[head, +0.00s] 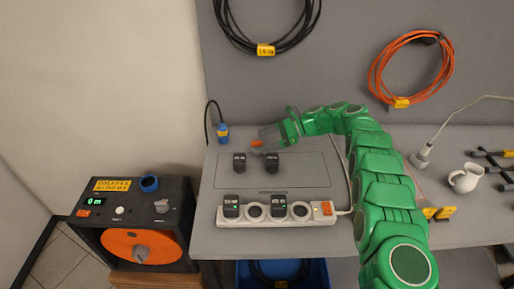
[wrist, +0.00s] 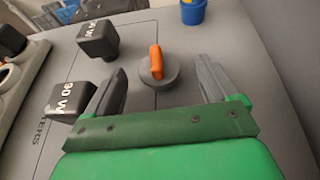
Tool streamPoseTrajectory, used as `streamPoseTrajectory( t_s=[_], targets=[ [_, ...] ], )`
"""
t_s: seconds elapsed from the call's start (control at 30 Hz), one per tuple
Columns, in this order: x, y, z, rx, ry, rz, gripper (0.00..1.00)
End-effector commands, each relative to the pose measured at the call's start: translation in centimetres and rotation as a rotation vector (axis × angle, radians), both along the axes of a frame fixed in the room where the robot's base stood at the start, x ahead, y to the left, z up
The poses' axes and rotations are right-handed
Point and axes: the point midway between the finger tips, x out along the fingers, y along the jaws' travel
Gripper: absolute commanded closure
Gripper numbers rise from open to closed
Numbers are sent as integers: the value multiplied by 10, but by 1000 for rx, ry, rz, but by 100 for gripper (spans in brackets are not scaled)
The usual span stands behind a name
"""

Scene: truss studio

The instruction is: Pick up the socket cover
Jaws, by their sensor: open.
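The socket cover (wrist: 158,78) is a grey disc with an upright orange grip on the grey bench top. In the wrist view it shows between my gripper's (wrist: 161,74) two fingers, slightly beyond their middle. My gripper is open and empty, with one finger on each side of the cover in the picture. I cannot tell its height above the cover. In the head view my gripper (head: 265,138) is over the back of the bench, and only the orange grip (head: 257,143) of the cover shows clearly.
Two black power adapters (head: 239,162) (head: 272,161) stand close in front of the cover. A power strip (head: 277,215) with more adapters is nearer the front. A blue connector (head: 222,131) stands behind left. A white jug (head: 465,178) is far right.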

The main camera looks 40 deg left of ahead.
Motion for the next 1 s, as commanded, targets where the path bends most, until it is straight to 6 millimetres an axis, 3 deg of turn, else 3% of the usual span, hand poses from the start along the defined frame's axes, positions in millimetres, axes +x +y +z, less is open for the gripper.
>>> streamPoseTrajectory(
  t_s=[0.27, 0.53, 0.83, 1.0],
  targets=[
    [-14, 11, -6, 1, -2, -1, 13],
    [-41, 29, -19, -1, -1, 1, 13],
    [-44, 33, -21, 1, -2, -2, 13],
    [-44, 33, -21, 1, -2, -2, 39]
  ],
)
